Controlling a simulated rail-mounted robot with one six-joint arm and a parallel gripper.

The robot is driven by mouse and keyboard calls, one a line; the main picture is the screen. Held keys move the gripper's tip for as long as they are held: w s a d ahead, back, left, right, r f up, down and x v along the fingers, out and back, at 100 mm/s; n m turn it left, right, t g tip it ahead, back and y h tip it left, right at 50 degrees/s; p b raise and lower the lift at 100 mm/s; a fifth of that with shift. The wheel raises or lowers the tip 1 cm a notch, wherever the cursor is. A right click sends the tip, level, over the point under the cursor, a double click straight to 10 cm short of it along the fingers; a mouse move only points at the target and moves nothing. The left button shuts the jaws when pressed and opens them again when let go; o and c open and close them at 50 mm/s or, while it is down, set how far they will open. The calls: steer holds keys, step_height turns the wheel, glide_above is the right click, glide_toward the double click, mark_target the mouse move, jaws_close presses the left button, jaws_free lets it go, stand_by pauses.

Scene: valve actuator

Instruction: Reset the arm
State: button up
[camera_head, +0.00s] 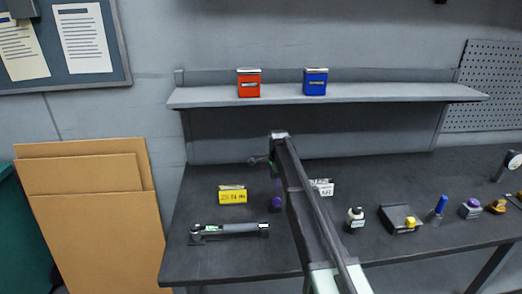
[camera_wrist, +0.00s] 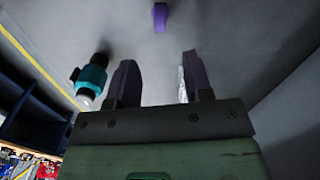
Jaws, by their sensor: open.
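My arm (camera_head: 310,210) reaches from the bottom of the head view up over the dark workbench (camera_head: 240,255). Its top joint stands in front of the wall below the shelf. My gripper cannot be made out clearly in the head view. In the wrist view my gripper (camera_wrist: 160,60) has two dark purple fingers set well apart, with nothing visible held between them. A small purple thing (camera_wrist: 160,18) shows beyond the fingertips, apart from them. A teal and black cylindrical thing (camera_wrist: 92,76) is left of the left finger.
On the bench are a yellow box (camera_head: 232,196), a long grey tool (camera_head: 228,231), a white-and-black bottle (camera_head: 355,219), a dark box (camera_head: 400,219) and a blue-handled item (camera_head: 438,207). Red (camera_head: 248,84) and blue (camera_head: 315,83) containers stand on the shelf (camera_head: 400,93). Cardboard (camera_head: 95,235) leans at left.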

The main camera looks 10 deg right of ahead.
steer(key=s+n, duration=1.6)
steer(key=s, duration=2.3)
steer(key=shift+s+f, duration=0.15)
steer(key=shift+f, duration=0.1)
